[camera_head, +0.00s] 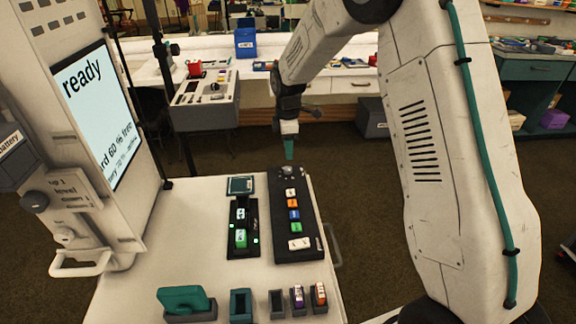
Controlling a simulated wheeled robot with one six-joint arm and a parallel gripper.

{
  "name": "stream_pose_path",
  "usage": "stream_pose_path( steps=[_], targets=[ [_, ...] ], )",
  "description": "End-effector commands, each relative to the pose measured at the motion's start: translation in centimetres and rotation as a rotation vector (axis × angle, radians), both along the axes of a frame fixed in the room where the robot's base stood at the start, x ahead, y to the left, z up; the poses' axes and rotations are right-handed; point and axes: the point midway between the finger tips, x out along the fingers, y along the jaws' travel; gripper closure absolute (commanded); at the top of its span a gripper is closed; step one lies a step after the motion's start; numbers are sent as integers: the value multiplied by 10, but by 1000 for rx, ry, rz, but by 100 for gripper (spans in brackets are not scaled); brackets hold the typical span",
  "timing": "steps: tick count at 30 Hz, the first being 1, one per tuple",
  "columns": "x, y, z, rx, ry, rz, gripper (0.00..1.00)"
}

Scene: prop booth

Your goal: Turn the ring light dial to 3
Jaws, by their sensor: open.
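My gripper (289,148) points down, with teal fingertips, in the middle of the view; it is open, and I see nothing between the tips. It appears above or just beyond the far end of a black strip panel (283,243) on the white table. A grey control box (187,118) on a stand farther back also carries a small dark knob (215,87). No ring light label is readable, so I cannot tell which knob is its dial. No dial numbers are legible.
The white table (165,235) holds a black charger-like tray (243,228) with green lights and several small holders along the front. A kiosk (105,110) with a "ready" screen stands at the left. A blue bin (245,40) is on the back bench. The table's left part is clear.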

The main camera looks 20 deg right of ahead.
Motion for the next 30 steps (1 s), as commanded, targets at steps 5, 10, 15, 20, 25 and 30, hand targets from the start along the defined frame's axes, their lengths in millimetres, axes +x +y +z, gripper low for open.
stream_pose_path(
  steps=[5,10,15,20,25,30],
  targets=[
    [1,0,-22,0,4,8,52],
    [0,0,-51,0,6,6,52],
    [1,0,-71,0,4,6,52],
    [1,0,-79,0,1,5,52],
    [1,0,-79,0,1,6,52],
    [1,0,-79,0,1,6,83]
  ],
)
